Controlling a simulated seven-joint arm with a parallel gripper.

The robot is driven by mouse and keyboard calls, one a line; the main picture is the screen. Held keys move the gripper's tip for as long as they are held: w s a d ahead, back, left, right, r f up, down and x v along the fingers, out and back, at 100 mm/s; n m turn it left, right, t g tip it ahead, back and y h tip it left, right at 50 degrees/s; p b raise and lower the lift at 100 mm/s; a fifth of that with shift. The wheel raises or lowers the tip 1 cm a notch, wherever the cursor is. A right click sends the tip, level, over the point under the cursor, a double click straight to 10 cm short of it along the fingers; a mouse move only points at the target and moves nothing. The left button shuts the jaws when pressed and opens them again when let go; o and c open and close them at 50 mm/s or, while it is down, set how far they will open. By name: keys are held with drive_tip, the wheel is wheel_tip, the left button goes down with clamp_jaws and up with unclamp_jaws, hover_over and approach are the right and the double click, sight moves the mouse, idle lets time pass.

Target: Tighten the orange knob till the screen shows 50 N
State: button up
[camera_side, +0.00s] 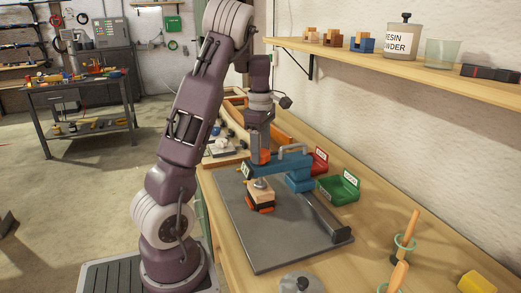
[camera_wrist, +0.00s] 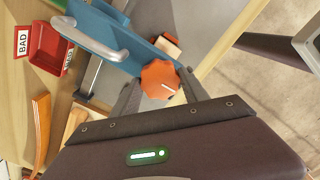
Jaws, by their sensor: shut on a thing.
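Below the arm, a metal foot (camera_side: 262,184) stands over a light wooden piece (camera_side: 259,193) on an orange and black block.
A red bin (camera_side: 319,161) marked BAD and a green bin (camera_side: 339,188) stand behind the clamp. A dark grey board (camera_side: 262,245) lies under it. Wooden-handled tools (camera_side: 405,237) and a round grey lid (camera_side: 298,282) are in front. A shelf (camera_side: 400,62) runs along the wall above.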

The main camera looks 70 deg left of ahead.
drive_tip(key=m, duration=0.4)
drive_tip(key=shift+m, duration=2.6)
drive_tip(key=o, duration=1.4)
wheel_tip(320, 180, up, 7)
drive_tip(key=shift+r, duration=0.1)
